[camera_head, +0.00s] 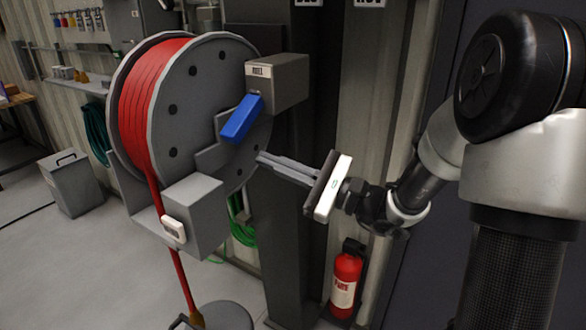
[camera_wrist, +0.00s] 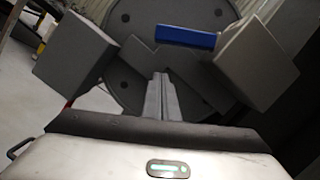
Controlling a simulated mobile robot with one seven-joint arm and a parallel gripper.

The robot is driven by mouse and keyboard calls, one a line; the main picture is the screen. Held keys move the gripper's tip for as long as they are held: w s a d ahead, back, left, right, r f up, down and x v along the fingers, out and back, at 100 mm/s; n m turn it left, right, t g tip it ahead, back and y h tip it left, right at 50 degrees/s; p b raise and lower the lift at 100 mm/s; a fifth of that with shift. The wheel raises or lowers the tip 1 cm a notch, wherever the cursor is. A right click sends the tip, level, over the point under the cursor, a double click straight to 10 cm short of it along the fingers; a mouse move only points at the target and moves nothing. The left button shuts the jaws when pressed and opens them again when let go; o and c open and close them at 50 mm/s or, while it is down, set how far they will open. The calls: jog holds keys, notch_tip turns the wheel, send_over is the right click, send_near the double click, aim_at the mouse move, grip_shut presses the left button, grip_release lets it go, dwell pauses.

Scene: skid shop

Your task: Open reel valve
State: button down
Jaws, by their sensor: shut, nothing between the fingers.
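The reel valve is a grey box (camera_head: 277,82) with a "REEL" label, beside the hose reel (camera_head: 205,95). Its blue lever (camera_head: 241,118) slants down and to the left from the box. The lever also shows in the wrist view (camera_wrist: 187,37), above the fingertips. My gripper (camera_head: 262,158) is shut and empty, its fingers pointing left at the reel, below and to the right of the lever. The gap between fingertips and lever is clear in the head view. In the wrist view the closed fingers (camera_wrist: 160,80) point at the reel face.
A second grey box (camera_head: 196,212) with a white piece sits low on the reel's front. A dark post (camera_head: 290,180) stands behind my fingers. A red fire extinguisher (camera_head: 346,280) stands below. A grey bin (camera_head: 72,184) is on the floor at left.

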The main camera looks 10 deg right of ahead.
aim_at(244, 115)
jog(key=a+r, duration=0.2)
jog(key=a+r+p, duration=0.1)
jog(key=r, duration=0.1)
jog(key=shift+s+a, duration=0.2)
jog(key=shift+s, duration=0.05)
dwell(0.3)
